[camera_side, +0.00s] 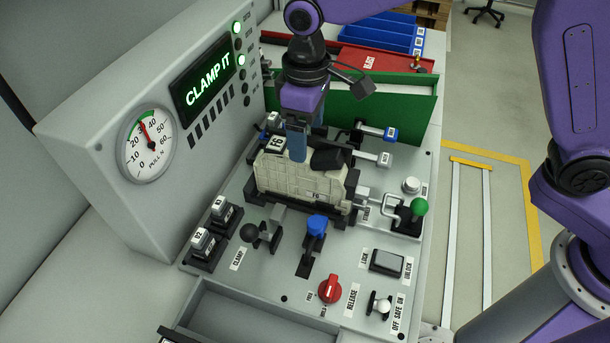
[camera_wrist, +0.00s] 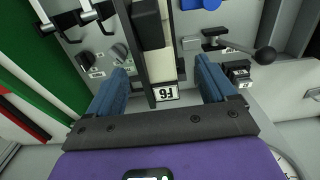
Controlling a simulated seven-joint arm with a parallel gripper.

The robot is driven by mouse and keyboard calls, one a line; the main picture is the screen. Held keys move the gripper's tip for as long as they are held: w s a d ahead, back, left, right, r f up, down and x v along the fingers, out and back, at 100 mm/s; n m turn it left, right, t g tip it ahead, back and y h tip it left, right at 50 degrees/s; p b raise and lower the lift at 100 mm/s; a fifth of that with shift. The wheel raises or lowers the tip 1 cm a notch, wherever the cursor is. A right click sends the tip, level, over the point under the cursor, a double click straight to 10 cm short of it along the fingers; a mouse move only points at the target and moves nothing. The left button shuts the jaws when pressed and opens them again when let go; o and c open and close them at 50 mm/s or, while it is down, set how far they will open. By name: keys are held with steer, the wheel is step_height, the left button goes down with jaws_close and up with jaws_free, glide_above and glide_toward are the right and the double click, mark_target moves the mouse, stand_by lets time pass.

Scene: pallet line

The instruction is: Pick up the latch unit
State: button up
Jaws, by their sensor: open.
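The cream block (camera_side: 300,187) marked F6, which I take to be the latch unit, sits in a dark fixture on the grey panel. It has a black part on top. In the wrist view a narrow pale-and-black body (camera_wrist: 160,65) with an F6 tag runs between my fingers. My gripper (camera_side: 298,156), with blue fingers, is directly above and around the block's upper left part in the side view. It is open, with a finger on each side in the wrist view (camera_wrist: 163,68). Gaps show beside the body there. The block's far side is hidden.
Around the block stand a black ball-ended clamp lever (camera_side: 250,232), a blue-topped lever (camera_side: 317,225), a green knob (camera_side: 419,206) and a red dial (camera_side: 330,289). A lit screen (camera_side: 208,79) reads CLAMP IT. A green board (camera_side: 390,106) stands behind. An open drawer (camera_side: 240,320) is in front.

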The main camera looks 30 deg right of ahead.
mark_target(312, 178)
steer(key=shift+w+d+f, duration=0.1)
steer(key=shift+w+f, duration=0.1)
steer(key=shift+f, duration=1.4)
steer(key=shift+w+f, duration=0.15)
steer(key=shift+f, duration=1.4)
jaws_close()
